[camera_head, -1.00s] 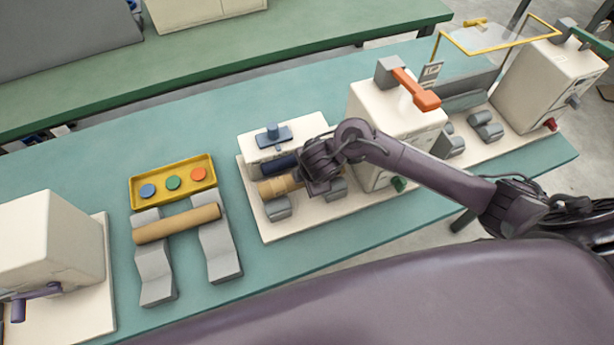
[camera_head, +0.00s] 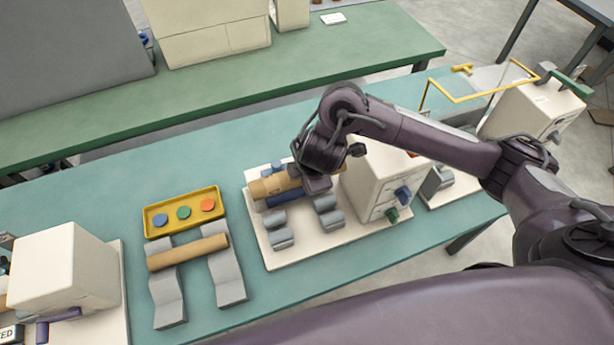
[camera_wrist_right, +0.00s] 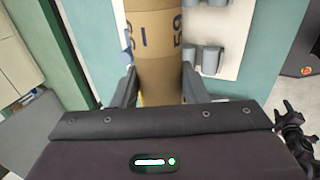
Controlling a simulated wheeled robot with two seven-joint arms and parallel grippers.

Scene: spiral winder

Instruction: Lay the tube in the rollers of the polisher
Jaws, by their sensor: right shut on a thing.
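A tan cardboard tube (camera_head: 272,187) is in my right gripper (camera_head: 308,182), above the machine with a dark blue roller (camera_head: 288,198). The right wrist view shows the tube (camera_wrist_right: 158,50) with dark printed marks between the two fingers of my right gripper (camera_wrist_right: 159,85). The gripper is shut on it. Grey curved supports (camera_head: 280,230) stand on that machine's pale base plate (camera_head: 345,235), below the tube. The arm hides part of this machine. I cannot tell which machine is the polisher. My left gripper is out of view.
A second tan tube (camera_head: 188,251) lies across two grey cradles (camera_head: 228,285). A yellow tray (camera_head: 155,222) with blue, green and orange discs is behind it. A cream box machine (camera_head: 375,175) stands close right. Another machine (camera_head: 65,265) stands at left.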

